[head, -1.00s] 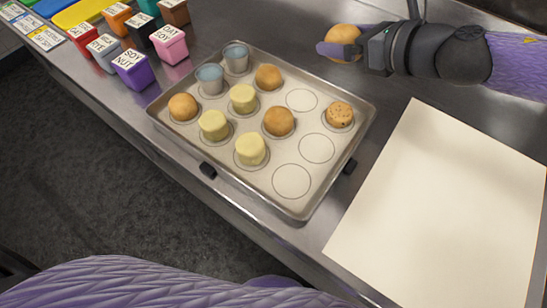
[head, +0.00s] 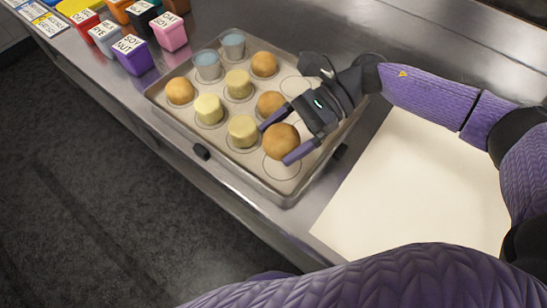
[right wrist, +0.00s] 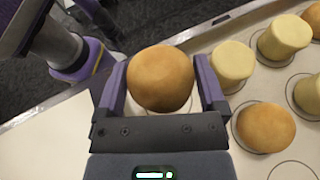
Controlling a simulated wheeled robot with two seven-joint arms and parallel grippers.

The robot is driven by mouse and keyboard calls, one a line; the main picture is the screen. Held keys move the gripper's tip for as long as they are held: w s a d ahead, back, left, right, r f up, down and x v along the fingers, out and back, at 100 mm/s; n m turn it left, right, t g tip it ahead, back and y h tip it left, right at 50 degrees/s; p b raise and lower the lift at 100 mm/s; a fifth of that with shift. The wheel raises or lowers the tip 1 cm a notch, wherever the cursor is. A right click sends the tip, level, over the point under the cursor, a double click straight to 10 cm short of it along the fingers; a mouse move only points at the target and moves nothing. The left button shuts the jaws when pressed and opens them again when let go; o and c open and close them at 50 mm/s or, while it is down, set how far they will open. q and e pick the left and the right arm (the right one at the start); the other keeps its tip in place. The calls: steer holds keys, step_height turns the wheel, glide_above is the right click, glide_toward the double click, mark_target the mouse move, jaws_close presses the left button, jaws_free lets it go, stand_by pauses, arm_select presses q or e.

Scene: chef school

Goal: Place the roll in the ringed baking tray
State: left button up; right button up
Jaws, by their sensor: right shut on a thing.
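My right gripper (head: 282,138) is shut on a round brown roll (head: 281,142), one purple finger on each side of it. In the right wrist view the gripper (right wrist: 162,95) holds the roll (right wrist: 160,78) between its fingers. The roll is over the near right part of the ringed baking tray (head: 187,137), above or at an empty ring (head: 282,170) that it partly covers. I cannot tell whether it touches the tray. Several rolls, such as one (head: 180,91), pale yellow pieces (head: 209,109) and blue cups (head: 208,66) stand in other rings. My left gripper is out of view.
A cream sheet (head: 400,190) lies right of the tray. Colored labelled boxes, including a purple one (head: 132,55) and a pink one (head: 169,32), stand at the back left. The counter's front edge runs just before the tray.

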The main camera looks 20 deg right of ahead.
mark_target(283, 156)
step_height(283, 156, down, 6)
steer(key=shift+r+b, duration=0.1)
steer(key=shift+b, duration=0.55)
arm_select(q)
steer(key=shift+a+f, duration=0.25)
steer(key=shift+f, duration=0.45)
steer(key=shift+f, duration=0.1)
arm_select(e)
steer(key=o, duration=0.9)
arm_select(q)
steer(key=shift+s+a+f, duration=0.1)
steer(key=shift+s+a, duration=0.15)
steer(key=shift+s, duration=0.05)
arm_select(e)
steer(key=shift+o, duration=0.2)
